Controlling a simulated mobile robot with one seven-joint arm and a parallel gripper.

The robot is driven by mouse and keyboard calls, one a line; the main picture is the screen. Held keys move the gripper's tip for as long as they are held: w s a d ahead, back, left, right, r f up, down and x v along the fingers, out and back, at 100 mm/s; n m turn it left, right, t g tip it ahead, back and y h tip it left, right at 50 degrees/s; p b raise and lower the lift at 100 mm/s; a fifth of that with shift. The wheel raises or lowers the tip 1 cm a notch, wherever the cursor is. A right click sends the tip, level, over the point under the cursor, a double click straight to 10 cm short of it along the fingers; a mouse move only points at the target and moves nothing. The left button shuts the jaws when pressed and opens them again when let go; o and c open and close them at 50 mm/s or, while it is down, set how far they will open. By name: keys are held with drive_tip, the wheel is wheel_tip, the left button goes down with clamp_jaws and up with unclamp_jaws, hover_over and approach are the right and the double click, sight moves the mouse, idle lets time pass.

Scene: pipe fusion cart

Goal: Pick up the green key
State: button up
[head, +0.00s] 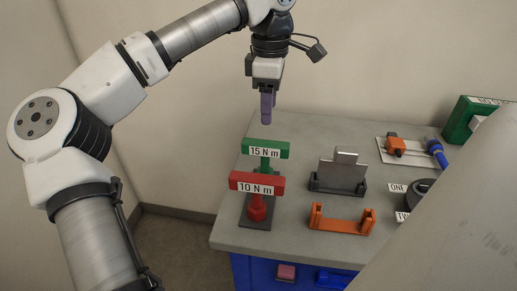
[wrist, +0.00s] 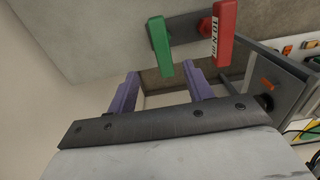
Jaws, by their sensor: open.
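The green key (head: 265,149), a T-shape with a "15 N m" label, stands upright on the cart top near its left edge. The red key (head: 257,183), labelled "10 N m", stands just in front of it on the same dark base (head: 252,222). My gripper (head: 266,117) points down above and slightly behind the green key, apart from it. In the wrist view, my gripper (wrist: 160,88) has its purple fingers apart with nothing between them. The green key (wrist: 159,45) shows beyond the fingertips, with the red key (wrist: 222,32) to its right.
On the cart top (head: 297,224), right of the keys, stand a grey metal holder (head: 340,176) and an orange bracket (head: 341,220). Further right are a plate with an orange block (head: 396,145), a blue tool (head: 437,152) and a green box (head: 467,119). A wall (head: 380,50) rises behind.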

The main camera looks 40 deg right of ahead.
sight(266, 142)
drive_tip(key=f, duration=0.6)
drive_tip(key=shift+s+f, duration=0.2)
drive_tip(key=shift+f, duration=0.1)
drive_tip(key=f, duration=0.1)
drive_tip(key=f+p, duration=0.1)
drive_tip(key=f, duration=0.2)
drive_tip(key=shift+w+a+f+p, duration=0.2)
drive_tip(key=shift+w+a+p, duration=0.05)
drive_tip(key=shift+a+p, duration=0.15)
drive_tip(key=shift+d+f, duration=0.1)
drive_tip(key=shift+f, duration=0.45)
drive_tip(key=shift+r, duration=0.1)
clamp_jaws()
